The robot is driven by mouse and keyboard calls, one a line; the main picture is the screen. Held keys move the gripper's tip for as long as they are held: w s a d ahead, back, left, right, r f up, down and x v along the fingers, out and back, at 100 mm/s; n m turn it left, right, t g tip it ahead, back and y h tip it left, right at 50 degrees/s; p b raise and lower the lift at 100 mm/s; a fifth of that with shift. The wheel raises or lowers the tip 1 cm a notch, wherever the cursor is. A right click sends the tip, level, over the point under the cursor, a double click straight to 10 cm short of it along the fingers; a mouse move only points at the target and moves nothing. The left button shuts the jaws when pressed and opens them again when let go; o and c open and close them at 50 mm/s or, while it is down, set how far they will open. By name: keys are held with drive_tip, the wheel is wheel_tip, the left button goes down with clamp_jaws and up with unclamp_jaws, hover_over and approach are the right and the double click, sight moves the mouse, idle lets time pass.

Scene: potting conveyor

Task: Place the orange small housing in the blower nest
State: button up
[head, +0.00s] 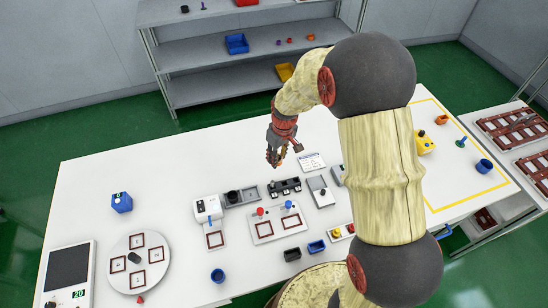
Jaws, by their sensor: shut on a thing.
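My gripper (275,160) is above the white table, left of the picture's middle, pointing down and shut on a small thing. That thing is too small and too hidden by the fingers for me to tell its colour or shape. A small orange cup-like piece (441,120) stands inside the yellow outline at the right; I cannot tell whether it is a housing. I cannot tell for sure which fixture is the blower nest. Candidates below the gripper are a grey tray with a black piece (250,194), a dark slotted block (285,187) and a grey plate (319,194).
A white box (207,209), a plate with red and blue knobs (267,228), small black (292,254) and blue (316,247) bins and a round dial plate (137,245) stand on the table (110,180). My arm hides the right middle. The left back is mostly clear.

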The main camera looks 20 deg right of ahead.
drive_tip(key=s+d+r+p, duration=0.1)
drive_tip(key=s+d+r, duration=0.2)
drive_tip(key=s+r, duration=0.4)
drive_tip(key=s, duration=0.4)
